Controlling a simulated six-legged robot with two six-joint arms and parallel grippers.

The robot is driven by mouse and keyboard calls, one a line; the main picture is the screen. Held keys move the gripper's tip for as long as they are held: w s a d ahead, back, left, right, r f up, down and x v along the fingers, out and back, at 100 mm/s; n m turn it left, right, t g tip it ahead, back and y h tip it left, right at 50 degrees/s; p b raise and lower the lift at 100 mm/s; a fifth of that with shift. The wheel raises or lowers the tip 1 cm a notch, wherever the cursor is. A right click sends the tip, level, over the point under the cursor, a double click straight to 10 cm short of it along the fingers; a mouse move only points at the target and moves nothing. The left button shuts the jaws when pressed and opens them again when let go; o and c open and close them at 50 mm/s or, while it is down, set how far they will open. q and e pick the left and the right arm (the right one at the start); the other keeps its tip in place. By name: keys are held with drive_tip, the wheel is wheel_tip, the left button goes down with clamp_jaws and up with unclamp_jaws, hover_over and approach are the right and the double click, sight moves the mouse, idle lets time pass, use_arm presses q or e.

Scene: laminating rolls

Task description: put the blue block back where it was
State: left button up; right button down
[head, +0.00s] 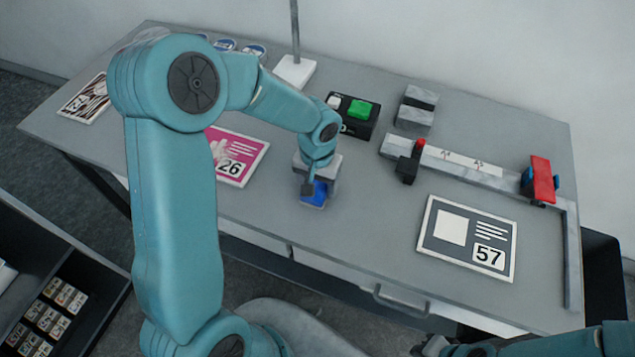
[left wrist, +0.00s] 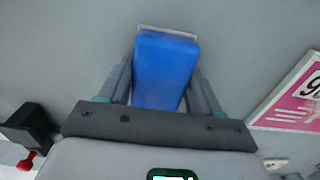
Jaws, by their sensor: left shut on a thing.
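The blue block (head: 314,194) is at the middle of the table near its front edge, under my left gripper (head: 311,190). In the left wrist view the blue block (left wrist: 165,70) sits between the two fingers of my left gripper (left wrist: 166,88), which is shut on it. A thin pale edge shows at the block's far end. I cannot tell whether the block touches the table. My right gripper (head: 435,346) is at the bottom edge of the head view, clear of the table top, partly cut off; its jaw state is not clear.
A pink card marked 26 (head: 236,158) lies left of the block, and a dark card marked 57 (head: 467,238) lies right. Behind are a black box with a green button (head: 361,109), grey blocks (head: 414,117) and a rail (head: 458,166) with a red clamp (head: 541,178).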

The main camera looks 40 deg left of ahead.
sight(317, 184)
use_arm(q)
drive_tip(key=shift+f, duration=0.2)
drive_tip(key=o, duration=1.1)
drive_tip(key=shift+r, duration=0.1)
drive_tip(key=shift+r, duration=0.1)
wheel_tip(317, 184, up, 12)
drive_tip(key=shift+p, duration=0.3)
